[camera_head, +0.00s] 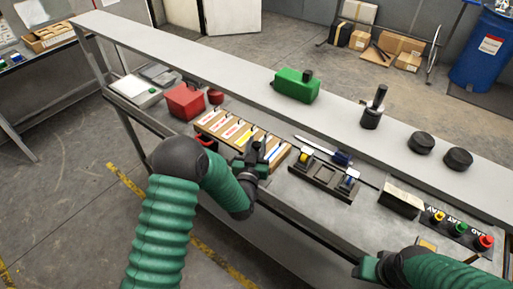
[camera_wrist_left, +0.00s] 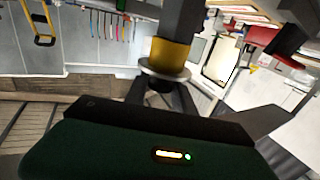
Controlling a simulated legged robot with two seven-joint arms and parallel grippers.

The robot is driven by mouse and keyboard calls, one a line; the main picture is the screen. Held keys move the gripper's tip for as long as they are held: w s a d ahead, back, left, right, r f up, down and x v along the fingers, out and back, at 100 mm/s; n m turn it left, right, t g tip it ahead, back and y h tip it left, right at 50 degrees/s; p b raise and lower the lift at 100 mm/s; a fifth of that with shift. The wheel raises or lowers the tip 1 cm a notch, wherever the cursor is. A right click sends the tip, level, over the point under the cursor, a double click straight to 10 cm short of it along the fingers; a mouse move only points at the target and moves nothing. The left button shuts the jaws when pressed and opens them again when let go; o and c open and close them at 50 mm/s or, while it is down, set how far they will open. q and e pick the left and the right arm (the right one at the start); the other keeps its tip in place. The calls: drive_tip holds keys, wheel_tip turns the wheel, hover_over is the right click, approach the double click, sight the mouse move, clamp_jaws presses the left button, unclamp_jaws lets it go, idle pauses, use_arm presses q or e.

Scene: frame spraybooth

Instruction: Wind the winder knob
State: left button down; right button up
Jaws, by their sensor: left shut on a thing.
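My left gripper (camera_head: 258,153) is over the front edge of the bench, by the tray of coloured strips. In the left wrist view its dark fingers (camera_wrist_left: 163,97) close on the end of a dark post with a yellow band (camera_wrist_left: 170,55) and a grey disc. I cannot tell for sure whether this post is the winder knob. In the head view the gripper hides what it holds. My right gripper (camera_head: 368,268) is low at the right, near the bench front; its jaws are unclear.
A cardboard tray with coloured strips (camera_head: 222,127) and a red box (camera_head: 184,101) lie left of my left gripper. A black fixture (camera_head: 325,182) and coloured buttons (camera_head: 461,228) are to the right. A green box (camera_head: 296,85) and black knobs (camera_head: 421,143) stand on the raised shelf.

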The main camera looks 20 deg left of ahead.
use_arm(q)
drive_tip(key=shift+a+f, duration=0.1)
drive_tip(key=shift+a, duration=0.15)
drive_tip(key=shift+d, duration=0.2)
drive_tip(key=c, duration=1.1)
unclamp_jaws()
drive_tip(key=shift+d, duration=0.2)
drive_tip(key=shift+w+a, duration=0.1)
drive_tip(key=shift+a, duration=0.1)
drive_tip(key=shift+s, duration=0.35)
drive_tip(key=s+d+p, duration=0.1)
drive_tip(key=s, duration=1.5)
drive_tip(key=shift+d+p, duration=0.2)
drive_tip(key=shift+p, duration=0.1)
